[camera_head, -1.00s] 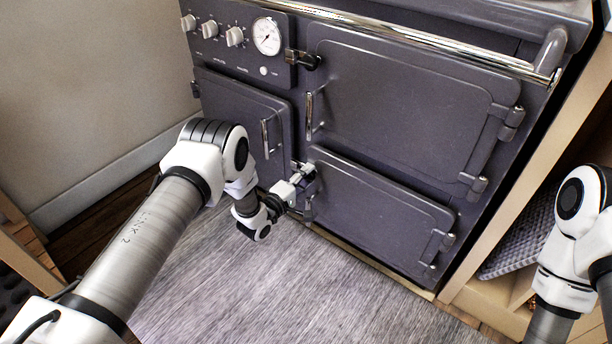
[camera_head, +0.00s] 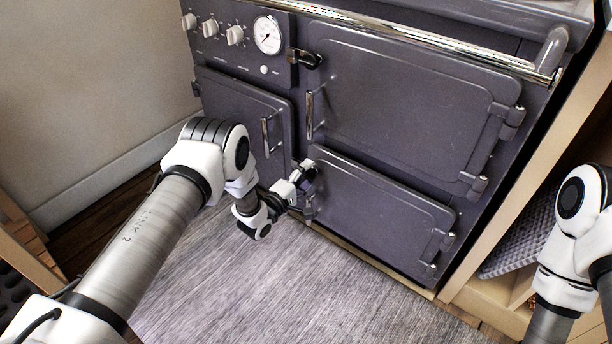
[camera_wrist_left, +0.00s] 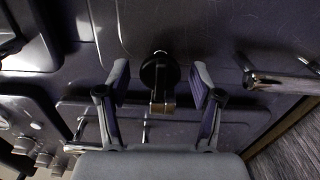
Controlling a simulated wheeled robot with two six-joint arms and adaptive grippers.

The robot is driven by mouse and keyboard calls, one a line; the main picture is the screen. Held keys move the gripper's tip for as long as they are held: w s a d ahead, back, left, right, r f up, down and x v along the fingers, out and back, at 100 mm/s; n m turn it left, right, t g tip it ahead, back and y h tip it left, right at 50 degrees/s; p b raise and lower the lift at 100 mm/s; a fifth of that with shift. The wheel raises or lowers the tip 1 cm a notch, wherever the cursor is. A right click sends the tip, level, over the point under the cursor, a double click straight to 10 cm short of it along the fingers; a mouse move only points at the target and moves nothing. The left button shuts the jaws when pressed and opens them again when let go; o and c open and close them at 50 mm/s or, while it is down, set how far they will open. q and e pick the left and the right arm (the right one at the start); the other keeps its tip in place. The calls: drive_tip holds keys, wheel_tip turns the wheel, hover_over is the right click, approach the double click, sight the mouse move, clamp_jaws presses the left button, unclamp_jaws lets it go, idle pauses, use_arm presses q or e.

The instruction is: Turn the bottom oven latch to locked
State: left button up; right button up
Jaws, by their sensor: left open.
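The bottom oven latch (camera_wrist_left: 160,76) shows in the left wrist view as a dark round knob with a short bar and a brass-coloured end. My left gripper (camera_wrist_left: 159,84) is open, with one finger on each side of the latch and a visible gap to both. In the head view my left gripper (camera_head: 304,178) is at the left edge of the bottom oven door (camera_head: 380,210) and largely hides the latch. The door looks shut. Only part of my right arm shows at the right edge; its gripper is out of view.
The bottom door's handle (camera_wrist_left: 285,82) is close to the right finger in the wrist view. The upper oven door (camera_head: 400,95), with its own latch (camera_head: 304,58), and the left door (camera_head: 240,115) are shut. A wooden shelf unit (camera_head: 520,255) stands at the right. The floor in front is clear.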

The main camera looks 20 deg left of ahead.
use_arm(q)
drive_tip(key=v, duration=1.2)
